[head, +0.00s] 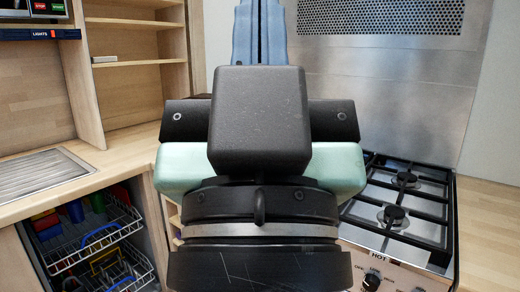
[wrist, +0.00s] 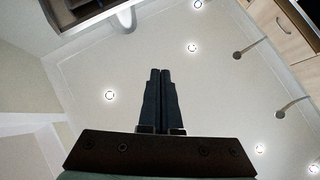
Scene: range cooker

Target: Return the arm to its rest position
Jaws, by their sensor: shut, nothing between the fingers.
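My arm stands upright close in front of the head camera and fills the middle of that view. My gripper (head: 259,20) points straight up there, its tips at or beyond the top edge. In the wrist view my gripper (wrist: 160,72) has its two dark fingers side by side and shut, with nothing held. The fingers point toward the pale ceiling (wrist: 215,85) with its round lights. My arm hides part of the cooker and counter behind it.
The range cooker's gas hob (head: 398,203) is at right, beside wooden worktop (head: 490,230). Under the left counter (head: 110,160) is a rack (head: 65,255) with coloured dishes. Open shelves (head: 135,70) stand at back left. The wrist view shows hanging lamps (wrist: 290,104) and cabinets (wrist: 285,30).

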